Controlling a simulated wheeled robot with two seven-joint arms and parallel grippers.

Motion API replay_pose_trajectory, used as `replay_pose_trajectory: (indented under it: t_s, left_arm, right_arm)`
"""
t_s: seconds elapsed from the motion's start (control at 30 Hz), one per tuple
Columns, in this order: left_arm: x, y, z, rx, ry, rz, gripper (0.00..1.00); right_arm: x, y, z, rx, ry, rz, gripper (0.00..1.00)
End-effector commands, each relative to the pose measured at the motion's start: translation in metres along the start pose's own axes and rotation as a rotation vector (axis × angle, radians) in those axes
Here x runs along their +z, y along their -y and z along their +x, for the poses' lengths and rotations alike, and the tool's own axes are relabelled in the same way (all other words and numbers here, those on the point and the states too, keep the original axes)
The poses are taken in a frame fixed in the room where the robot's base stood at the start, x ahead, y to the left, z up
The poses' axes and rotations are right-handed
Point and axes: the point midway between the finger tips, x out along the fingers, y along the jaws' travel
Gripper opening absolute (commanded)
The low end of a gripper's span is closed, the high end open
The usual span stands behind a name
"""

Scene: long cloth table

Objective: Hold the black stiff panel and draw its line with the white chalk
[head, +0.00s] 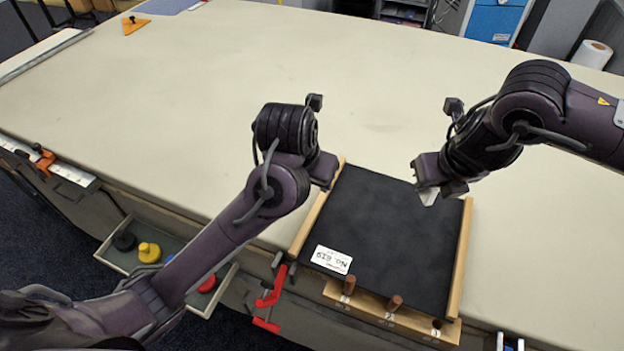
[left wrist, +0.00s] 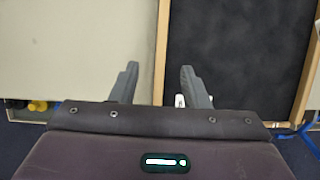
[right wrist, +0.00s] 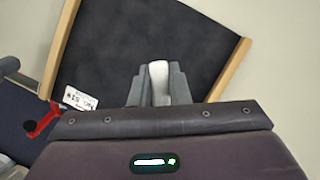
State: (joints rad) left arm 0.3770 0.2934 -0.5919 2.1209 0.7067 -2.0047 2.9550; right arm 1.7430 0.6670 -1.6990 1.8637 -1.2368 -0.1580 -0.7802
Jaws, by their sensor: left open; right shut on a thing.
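The black stiff panel (head: 385,235) lies between two wooden side rails near the table's front edge, with a white label (head: 331,260) at its lower left corner. No chalk line shows on its visible surface. My right gripper (head: 430,192) is over the panel's upper right part, shut on the white chalk (right wrist: 158,72). I cannot tell whether the chalk touches the panel. My left gripper (left wrist: 157,82) is open at the panel's left rail (left wrist: 162,50), one finger on each side of it in the left wrist view. In the head view its fingers are mostly hidden behind its arm.
A wooden block with brown pegs (head: 394,303) stands at the panel's front. A red clamp (head: 270,298) is at the table edge left of it. An open drawer (head: 120,262) holds coloured weights.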

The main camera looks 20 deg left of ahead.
Motion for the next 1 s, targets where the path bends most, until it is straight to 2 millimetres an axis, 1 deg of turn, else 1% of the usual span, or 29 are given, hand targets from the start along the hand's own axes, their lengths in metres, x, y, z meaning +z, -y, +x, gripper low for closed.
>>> replay_pose_trajectory:
  t_s: [0.17, 0.33, 0.37, 0.4, 0.6, 0.7, 0.83, 1.0]
  left_arm:
    - [-0.001, 0.004, 0.006, -0.008, -0.005, -0.013, 0.42]
    - [-0.001, 0.003, 0.022, -0.003, -0.004, -0.012, 0.42]
    - [-0.002, 0.003, 0.026, -0.002, -0.005, -0.014, 0.42]
    - [-0.003, 0.004, 0.036, -0.009, -0.008, -0.015, 0.42]
    - [-0.003, 0.005, 0.075, -0.009, -0.009, -0.017, 0.42]
    - [-0.003, 0.005, 0.092, -0.01, -0.007, -0.016, 0.42]
    - [-0.002, 0.005, 0.107, -0.009, -0.005, -0.015, 0.42]
    - [-0.002, 0.004, 0.118, -0.006, -0.003, -0.013, 0.42]
  right_arm:
    - [0.0, 0.0, 0.0, 0.0, 0.0, 0.0, 0.0]
    - [0.0, 0.0, 0.0, 0.0, 0.0, 0.0, 0.0]
    - [0.0, 0.0, 0.0, 0.0, 0.0, 0.0, 0.0]
    - [0.0, 0.0, 0.0, 0.0, 0.0, 0.0, 0.0]
    - [0.0, 0.0, 0.0, 0.0, 0.0, 0.0, 0.0]
    - [0.0, 0.0, 0.0, 0.0, 0.0, 0.0, 0.0]
    - [0.0, 0.0, 0.0, 0.0, 0.0, 0.0, 0.0]
    - [0.0, 0.0, 0.0, 0.0, 0.0, 0.0, 0.0]
